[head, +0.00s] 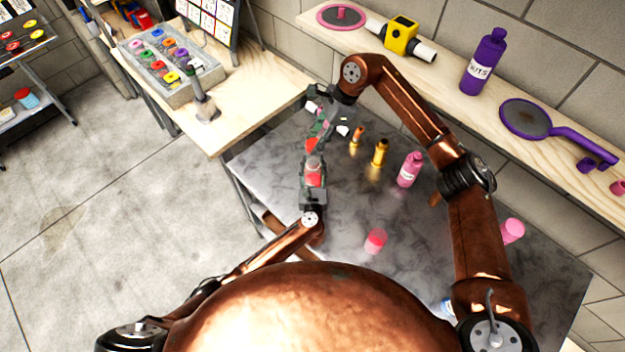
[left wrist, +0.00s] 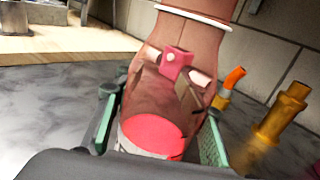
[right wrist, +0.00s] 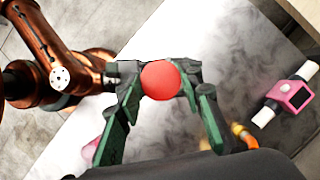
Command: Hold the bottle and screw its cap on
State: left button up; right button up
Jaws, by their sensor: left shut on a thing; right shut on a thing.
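The bottle (head: 314,176), see-through with red in its lower part and a pale label, stands in my left gripper (head: 313,187). In the left wrist view the green fingers lie on both sides of the bottle (left wrist: 150,137). My right gripper (right wrist: 162,88) is shut on a round red cap (right wrist: 160,80), seen from above. In the head view the cap (head: 312,145) is above the bottle, roughly in line with it. The meeting of cap and bottle neck is unclear, so I cannot tell whether they touch.
On the grey table stand a brass fitting (head: 380,152), a smaller orange-tipped one (head: 357,136), a pink labelled bottle (head: 409,169) and a pink-red cup (head: 375,242). A pink device (right wrist: 293,97) lies behind my grippers. A shelf (head: 440,75) with several items runs along the wall.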

pick_arm(q)
grip_shut()
pick_arm(e)
jog(key=shift+f, duration=0.1)
send_over(311, 161)
jog(key=d, duration=0.1)
notch_tip(311, 161, down, 5)
jog(key=shift+d+r, duration=0.15)
dwell(0.5)
jog(key=shift+w+f, duration=0.1)
jog(key=shift+f, duration=0.75)
jog(key=shift+f, duration=0.6)
